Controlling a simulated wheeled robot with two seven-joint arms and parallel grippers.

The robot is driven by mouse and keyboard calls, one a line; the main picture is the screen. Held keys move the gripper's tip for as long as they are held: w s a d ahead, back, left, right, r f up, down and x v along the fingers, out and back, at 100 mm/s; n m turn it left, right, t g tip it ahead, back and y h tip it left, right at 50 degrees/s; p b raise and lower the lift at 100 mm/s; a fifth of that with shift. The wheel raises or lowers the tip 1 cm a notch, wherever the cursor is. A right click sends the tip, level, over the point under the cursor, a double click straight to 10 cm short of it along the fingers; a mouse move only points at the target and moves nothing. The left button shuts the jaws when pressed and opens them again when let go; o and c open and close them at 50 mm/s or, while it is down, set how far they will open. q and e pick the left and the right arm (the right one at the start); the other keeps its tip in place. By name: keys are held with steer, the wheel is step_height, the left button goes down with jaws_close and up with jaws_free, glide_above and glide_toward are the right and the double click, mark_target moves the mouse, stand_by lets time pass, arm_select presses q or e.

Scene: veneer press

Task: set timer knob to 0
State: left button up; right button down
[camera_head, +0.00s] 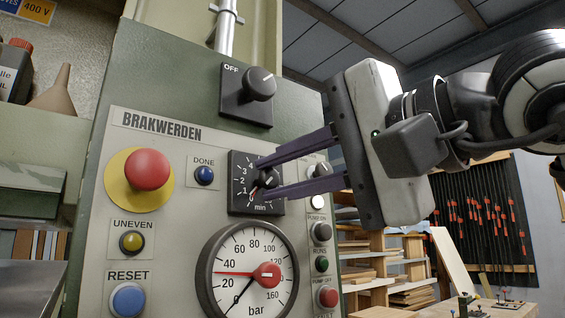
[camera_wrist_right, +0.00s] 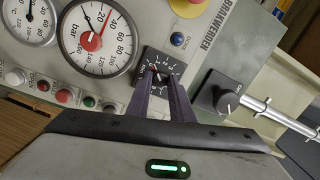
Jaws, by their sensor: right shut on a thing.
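The timer (camera_head: 241,168) is a small black square dial on the press panel, marked in minutes from 0 up. Its knob sits between the fingertips of my right gripper (camera_head: 262,180), which is shut on it and comes in from the right. The fingers hide part of the knob and the right of the dial. A red mark shows near the low numbers, but I cannot read the exact setting. In the right wrist view the timer dial (camera_wrist_right: 168,60) lies just past the gripper's fingertips (camera_wrist_right: 160,80). My left gripper is not in view.
Close around the timer are the pressure gauge (camera_head: 225,287) below, the blue DONE button (camera_head: 204,175) and red emergency button (camera_head: 147,169) to the left, and the OFF rotary switch (camera_head: 259,84) above. Several small buttons (camera_head: 322,232) line the right. Shelves stand behind on the right.

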steer(key=shift+n+p, duration=0.5)
steer(key=shift+n, duration=0.7)
steer(key=c, duration=1.6)
jaws_free()
steer(key=b+v, duration=0.1)
steer(key=v, duration=0.9)
steer(key=shift+s+d+r+b, duration=0.15)
steer(key=shift+b, duration=0.2)
